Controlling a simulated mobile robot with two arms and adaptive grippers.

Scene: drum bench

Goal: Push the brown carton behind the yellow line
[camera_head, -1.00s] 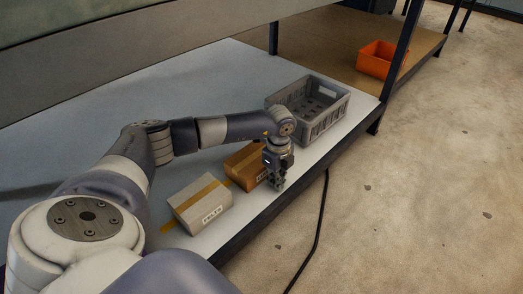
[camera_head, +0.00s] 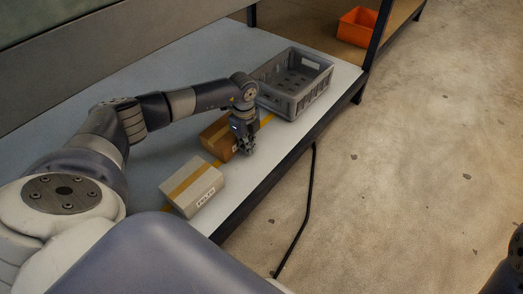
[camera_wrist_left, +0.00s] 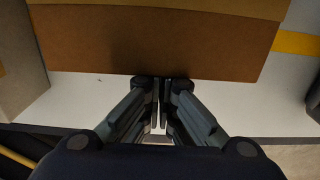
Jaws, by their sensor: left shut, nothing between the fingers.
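The brown carton (camera_head: 214,135) stands on the grey-white bench top, between a pale carton and a grey crate. The yellow line (camera_head: 266,119) runs out from both sides of it and is covered where the carton stands. In the left wrist view, the brown carton's front face (camera_wrist_left: 160,42) fills the top, its lower edge slightly on my side of the line (camera_wrist_left: 298,43). My left gripper (camera_head: 248,149) is shut and empty, pointing down at the carton's front. Its fingertips (camera_wrist_left: 161,84) are at the carton's lower edge; contact is hard to tell. My right gripper is out of view.
The pale carton (camera_head: 193,186) stands to the left, also on the line. The grey crate (camera_head: 305,98) stands to the right. The bench's front edge is close behind my gripper. An orange bin (camera_head: 356,27) sits on a farther shelf, and a black cable hangs to the floor.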

